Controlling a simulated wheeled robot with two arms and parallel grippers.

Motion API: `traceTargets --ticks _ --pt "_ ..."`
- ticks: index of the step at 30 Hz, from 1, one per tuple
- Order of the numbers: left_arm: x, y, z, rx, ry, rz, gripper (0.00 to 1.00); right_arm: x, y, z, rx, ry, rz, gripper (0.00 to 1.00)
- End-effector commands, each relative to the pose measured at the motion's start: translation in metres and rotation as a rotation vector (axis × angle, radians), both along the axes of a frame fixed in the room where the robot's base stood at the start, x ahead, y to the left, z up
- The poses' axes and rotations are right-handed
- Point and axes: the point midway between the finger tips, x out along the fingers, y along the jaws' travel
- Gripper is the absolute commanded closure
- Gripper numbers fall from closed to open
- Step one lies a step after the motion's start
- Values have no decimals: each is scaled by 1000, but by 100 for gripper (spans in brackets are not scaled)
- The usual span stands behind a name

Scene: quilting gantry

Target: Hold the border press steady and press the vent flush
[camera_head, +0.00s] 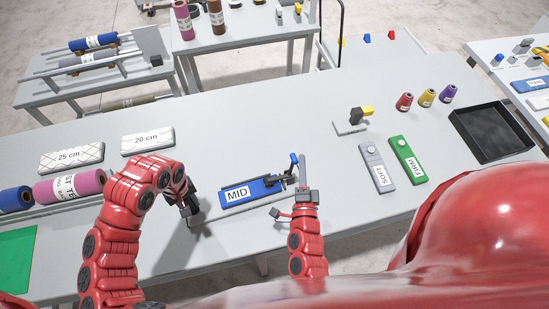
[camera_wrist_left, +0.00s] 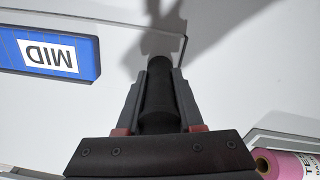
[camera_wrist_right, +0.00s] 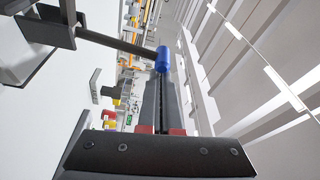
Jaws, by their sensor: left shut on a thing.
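The press is a blue block labelled MID (camera_head: 252,189) lying on the table, with a dark lever mechanism at its right end and a blue knob (camera_head: 294,158) on top. Its labelled end also shows in the left wrist view (camera_wrist_left: 50,52). My left gripper (camera_head: 191,211) is left of the block, apart from it, and shut on a black cylindrical thing (camera_wrist_left: 158,95). My right gripper (camera_head: 302,160) is beside the lever end, fingers together with nothing seen between them. The blue knob (camera_wrist_right: 162,60) shows just past its fingertips; contact is unclear. I cannot make out a vent.
A grey SOFT block (camera_head: 377,168) and a green FIRM block (camera_head: 408,159) lie to the right, near a black tray (camera_head: 462,120). White 25 cm (camera_head: 71,158) and 20 cm (camera_head: 147,140) blocks lie left. The table behind the press is clear.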

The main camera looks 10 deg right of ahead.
Motion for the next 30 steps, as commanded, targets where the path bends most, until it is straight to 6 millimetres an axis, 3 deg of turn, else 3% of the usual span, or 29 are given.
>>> traceTargets --ticks 12,30 --pt "-3 -1 -3 -3 11 -2 100 -1 13 1 -114 -9 3 100" --pt "-3 -1 -3 -2 10 -2 100 0 7 1 -68 -6 0 100"
